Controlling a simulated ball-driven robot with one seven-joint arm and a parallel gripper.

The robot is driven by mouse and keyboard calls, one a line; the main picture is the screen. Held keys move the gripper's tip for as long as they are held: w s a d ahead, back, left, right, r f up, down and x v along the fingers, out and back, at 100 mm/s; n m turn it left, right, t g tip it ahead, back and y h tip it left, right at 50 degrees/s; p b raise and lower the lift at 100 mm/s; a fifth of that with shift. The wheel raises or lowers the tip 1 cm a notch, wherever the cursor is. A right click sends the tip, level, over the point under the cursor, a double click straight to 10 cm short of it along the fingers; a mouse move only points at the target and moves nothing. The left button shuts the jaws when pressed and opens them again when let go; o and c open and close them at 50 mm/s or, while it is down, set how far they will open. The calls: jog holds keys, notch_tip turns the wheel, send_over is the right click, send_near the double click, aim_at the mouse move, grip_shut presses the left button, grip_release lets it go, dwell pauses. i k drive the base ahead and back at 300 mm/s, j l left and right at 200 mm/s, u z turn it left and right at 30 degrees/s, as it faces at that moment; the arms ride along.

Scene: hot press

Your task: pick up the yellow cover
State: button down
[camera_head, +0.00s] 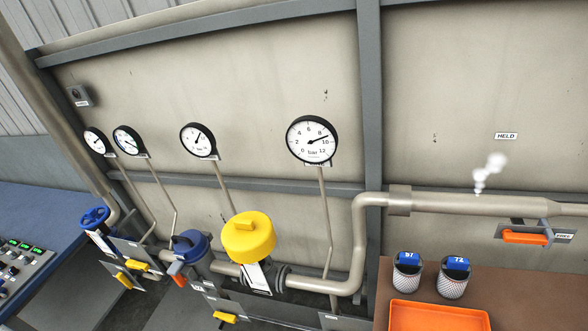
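The yellow cover (249,237) is a round cap with a small raised block on top. It sits on a pipe fitting low in the middle of the camera view, with a white tag (257,277) below it. It looks seated and slightly tilted by the view angle. My gripper is not visible in this view, so its position relative to the cover and its opening cannot be seen.
A blue cap (191,243) and a blue handwheel (95,218) stand left of the cover. Beige pipes run along the wall, with white vapour (489,173) above the right one. A brown bench (535,298) bears an orange tray (437,316) and two canisters (453,284).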

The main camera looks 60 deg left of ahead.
aim_at(249, 237)
jog(key=k+l+u, duration=0.15)
jog(key=u, duration=1.35)
jog(key=k+j+u, duration=0.1)
jog(key=k, duration=0.25)
jog(key=i+j+u, duration=0.1)
jog(key=i+u, duration=0.2)
jog(key=i, duration=0.65)
jog(key=i+l+u, duration=0.1)
jog(key=i+u, duration=0.15)
jog(key=i, duration=0.7)
